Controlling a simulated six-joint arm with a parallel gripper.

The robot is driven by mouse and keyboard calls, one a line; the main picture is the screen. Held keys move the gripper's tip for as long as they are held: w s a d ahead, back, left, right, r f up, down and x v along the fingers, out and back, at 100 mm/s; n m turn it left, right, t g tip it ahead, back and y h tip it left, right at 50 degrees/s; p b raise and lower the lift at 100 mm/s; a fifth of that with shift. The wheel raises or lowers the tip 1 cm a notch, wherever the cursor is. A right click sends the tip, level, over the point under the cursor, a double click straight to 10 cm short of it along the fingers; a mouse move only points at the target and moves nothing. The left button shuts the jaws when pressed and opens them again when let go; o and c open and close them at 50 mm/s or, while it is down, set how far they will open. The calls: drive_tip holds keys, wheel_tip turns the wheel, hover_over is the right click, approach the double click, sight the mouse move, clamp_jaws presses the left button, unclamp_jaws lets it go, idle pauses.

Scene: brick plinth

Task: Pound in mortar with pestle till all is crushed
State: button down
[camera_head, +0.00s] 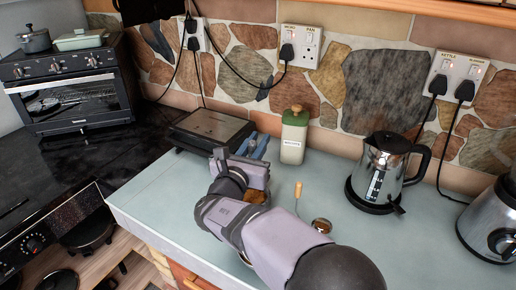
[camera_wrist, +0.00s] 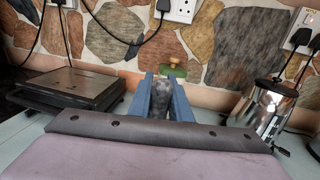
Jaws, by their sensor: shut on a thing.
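My gripper (camera_head: 254,146) is above the pale counter, its blue fingers pointing toward the back wall. In the wrist view, the fingers (camera_wrist: 161,84) are closed on a grey, mottled, rounded thing, which looks like the pestle (camera_wrist: 160,106). In the head view my gripper hides the pestle. A brown, rounded thing, perhaps the mortar (camera_head: 257,196), shows in part just below my wrist. My arm covers most of it, so its contents are hidden. I cannot tell whether the pestle is touching it.
A green-topped canister (camera_head: 293,135) stands close behind my gripper. A black grill (camera_head: 212,126) is to the left, and a steel kettle (camera_head: 382,170) and blender (camera_head: 492,222) are to the right. A wooden-handled tool (camera_head: 297,192) and small brass cup (camera_head: 321,226) are near my arm.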

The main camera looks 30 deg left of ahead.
drive_tip(key=shift+f, duration=0.1)
drive_tip(key=shift+f+b, duration=3.55)
drive_tip(key=shift+f, duration=0.25)
drive_tip(key=shift+f, duration=0.2)
drive_tip(key=shift+f+b, duration=1.05)
drive_tip(key=shift+b, duration=0.1)
drive_tip(key=shift+r+p, duration=0.7)
drive_tip(key=shift+r, duration=0.4)
drive_tip(key=shift+f+b, duration=0.3)
